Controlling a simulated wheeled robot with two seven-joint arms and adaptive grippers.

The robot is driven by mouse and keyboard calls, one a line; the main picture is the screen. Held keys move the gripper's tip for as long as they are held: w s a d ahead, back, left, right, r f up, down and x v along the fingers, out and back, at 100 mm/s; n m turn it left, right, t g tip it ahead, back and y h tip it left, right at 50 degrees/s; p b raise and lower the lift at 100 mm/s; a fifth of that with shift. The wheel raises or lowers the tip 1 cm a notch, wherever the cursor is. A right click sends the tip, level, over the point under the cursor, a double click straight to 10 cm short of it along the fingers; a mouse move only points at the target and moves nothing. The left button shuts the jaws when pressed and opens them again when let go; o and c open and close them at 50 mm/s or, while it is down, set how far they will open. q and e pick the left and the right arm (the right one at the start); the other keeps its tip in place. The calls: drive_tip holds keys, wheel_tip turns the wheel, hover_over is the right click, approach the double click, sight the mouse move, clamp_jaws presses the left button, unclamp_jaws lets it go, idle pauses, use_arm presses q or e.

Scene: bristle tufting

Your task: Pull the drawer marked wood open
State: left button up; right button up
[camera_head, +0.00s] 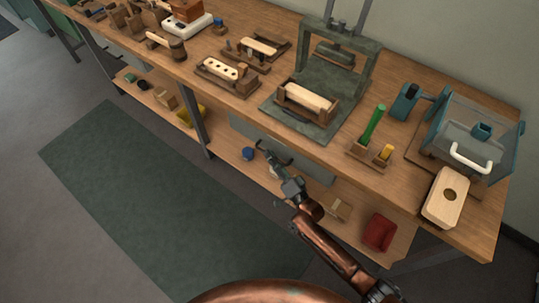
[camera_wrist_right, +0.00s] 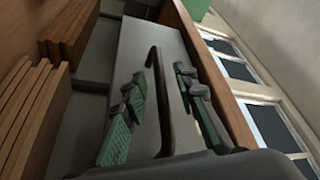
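My right gripper (camera_head: 269,155) is at the drawer front in the head view. In the wrist view, its two green-padded fingers (camera_wrist_right: 157,102) are apart, one on each side of the handle. A gap shows on both sides of the bar; contact cannot be told. My left gripper is not in view.
The wooden workbench (camera_head: 395,180) carries a press, small trays, a green cylinder (camera_head: 374,122) and a clear-sided box (camera_head: 470,135). The lower shelf (camera_head: 225,145) holds a blue item (camera_head: 248,154) and a red bin (camera_head: 379,232). The floor mat (camera_head: 130,200) in front is clear.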

drive_tip(key=shift+w+a, duration=0.25)
drive_tip(key=shift+w, duration=0.15)
drive_tip(key=shift+c, duration=0.3)
clamp_jaws()
